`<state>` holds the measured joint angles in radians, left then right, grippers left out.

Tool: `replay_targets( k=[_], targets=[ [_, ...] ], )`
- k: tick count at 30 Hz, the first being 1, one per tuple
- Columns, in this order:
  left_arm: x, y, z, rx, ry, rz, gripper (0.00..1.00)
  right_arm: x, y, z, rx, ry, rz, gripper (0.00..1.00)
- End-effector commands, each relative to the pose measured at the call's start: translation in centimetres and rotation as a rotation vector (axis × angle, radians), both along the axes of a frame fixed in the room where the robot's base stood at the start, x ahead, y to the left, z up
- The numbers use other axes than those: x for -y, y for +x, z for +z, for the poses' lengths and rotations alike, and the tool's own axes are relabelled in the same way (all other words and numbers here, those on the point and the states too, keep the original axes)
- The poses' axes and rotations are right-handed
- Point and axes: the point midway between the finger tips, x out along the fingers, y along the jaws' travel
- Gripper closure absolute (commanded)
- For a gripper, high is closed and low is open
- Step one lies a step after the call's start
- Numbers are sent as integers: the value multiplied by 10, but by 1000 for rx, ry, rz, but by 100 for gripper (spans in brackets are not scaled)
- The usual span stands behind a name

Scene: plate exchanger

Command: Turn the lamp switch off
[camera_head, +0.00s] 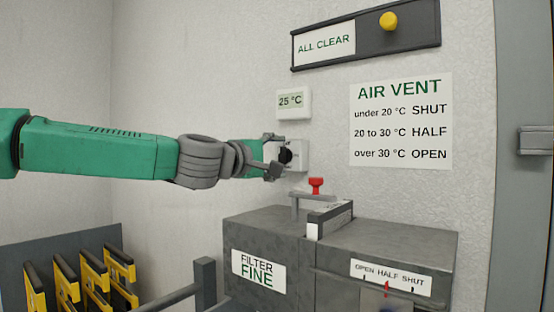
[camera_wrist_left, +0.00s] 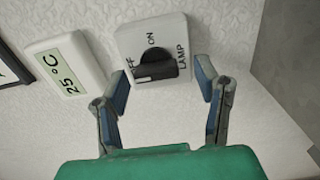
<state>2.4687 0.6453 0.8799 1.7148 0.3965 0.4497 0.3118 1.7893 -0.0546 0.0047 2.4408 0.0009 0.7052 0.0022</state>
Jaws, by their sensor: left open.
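The lamp switch (camera_head: 300,154) is a white wall plate with a black knob, just below the 25 °C display. In the left wrist view the switch (camera_wrist_left: 153,55) shows the words ON and LAMP and part of OFF, and the knob partly covers the lettering. My left gripper (camera_head: 275,155) is open in front of the switch. In the left wrist view its two fingers (camera_wrist_left: 162,80) are spread below and to either side of the knob, with nothing between them. My right gripper is not in view.
A 25 °C display (camera_head: 293,104) is above the switch. An ALL CLEAR panel (camera_head: 370,50) and an AIR VENT sign (camera_head: 400,120) are on the wall. Yellow-black plates (camera_head: 65,285) stand at lower left.

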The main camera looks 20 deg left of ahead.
Motion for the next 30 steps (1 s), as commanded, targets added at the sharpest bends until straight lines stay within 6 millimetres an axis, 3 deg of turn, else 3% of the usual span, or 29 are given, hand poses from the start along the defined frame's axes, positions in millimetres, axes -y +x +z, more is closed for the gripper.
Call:
replay_targets(
  k=[5,15,21,30],
  targets=[
    [-3,-9,1,1,0,-1,43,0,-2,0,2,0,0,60],
    [-29,-72,0,1,-3,0,43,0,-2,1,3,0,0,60],
    [-40,-99,-2,-1,-2,1,43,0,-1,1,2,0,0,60],
    [-42,-109,-3,-4,-1,1,43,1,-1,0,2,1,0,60]
  ],
)
